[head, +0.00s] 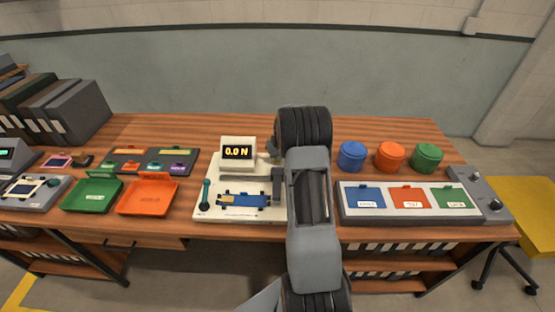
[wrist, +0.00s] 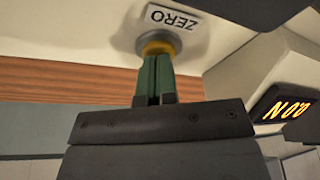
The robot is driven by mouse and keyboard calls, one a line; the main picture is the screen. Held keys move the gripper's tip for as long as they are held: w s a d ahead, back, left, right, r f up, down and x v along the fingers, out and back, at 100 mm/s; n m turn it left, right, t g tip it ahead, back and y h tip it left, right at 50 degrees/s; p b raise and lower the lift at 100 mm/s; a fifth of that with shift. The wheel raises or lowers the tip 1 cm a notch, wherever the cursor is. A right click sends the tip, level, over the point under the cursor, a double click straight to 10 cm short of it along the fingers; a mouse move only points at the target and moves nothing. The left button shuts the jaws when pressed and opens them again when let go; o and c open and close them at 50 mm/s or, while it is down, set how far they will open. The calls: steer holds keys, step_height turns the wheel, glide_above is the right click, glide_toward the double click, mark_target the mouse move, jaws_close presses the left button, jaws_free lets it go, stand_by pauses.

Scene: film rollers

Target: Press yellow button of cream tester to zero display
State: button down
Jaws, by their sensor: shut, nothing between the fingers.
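The cream tester (head: 225,209) stands on the wooden bench, left of my arm in the head view. Its display (head: 237,152) reads 0.0 N; the same display (wrist: 285,108) shows at the right of the wrist view. A label reading ZERO (wrist: 175,18) sits beside the yellow button (wrist: 160,47), which has a grey ring around it. My gripper (wrist: 155,60) is shut with nothing in it. Its green fingertips meet the yellow button in the picture and partly cover it; I cannot tell how far the button is pressed. In the head view my arm hides the gripper.
A blue piece (head: 243,200) lies on the tester. Green (head: 90,196) and orange (head: 147,198) trays lie to its left. A panel with coloured flaps (head: 343,212) and blue, orange and green canisters (head: 390,156) stand to the right of my arm.

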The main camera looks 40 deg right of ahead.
steer(key=shift+r, duration=0.1)
step_height(320, 180, up, 10)
steer(key=p, duration=0.5)
stand_by(0.5)
stand_by(0.4)
